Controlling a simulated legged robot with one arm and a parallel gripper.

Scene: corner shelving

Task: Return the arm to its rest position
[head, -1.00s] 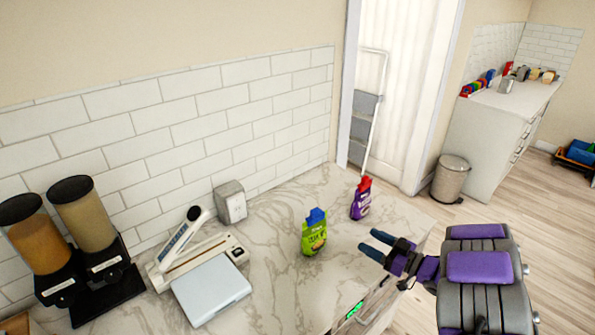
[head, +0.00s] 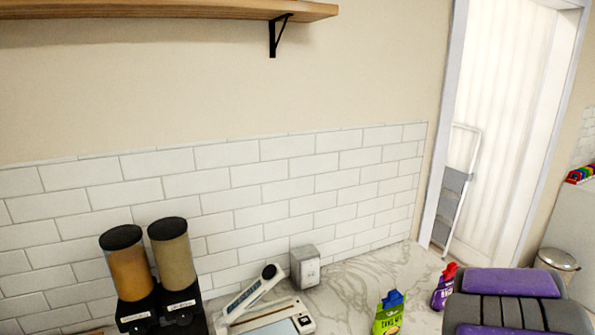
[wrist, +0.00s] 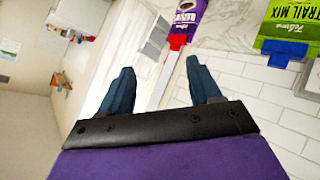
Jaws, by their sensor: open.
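My gripper (wrist: 160,88) is open in the wrist view, with its two blue fingers spread apart and nothing between them. In the head view my arm's purple and grey link fills the lower right, and the gripper itself is not visible there. A purple pouch with a red cap (head: 444,287) stands on the marble counter (head: 360,290), left of my arm. A green trail mix pouch with a blue cap (head: 388,315) is nearer, cut by the lower edge. Both pouches also show at the top of the wrist view, beyond the fingers and apart from them.
Two dispensers (head: 172,260), a sealer-like device (head: 265,312) and a small grey box (head: 305,267) stand along the tiled wall. A wooden shelf (head: 170,22) hangs above. A step ladder (head: 452,190) leans by the doorway, and a bin (head: 556,262) is at right.

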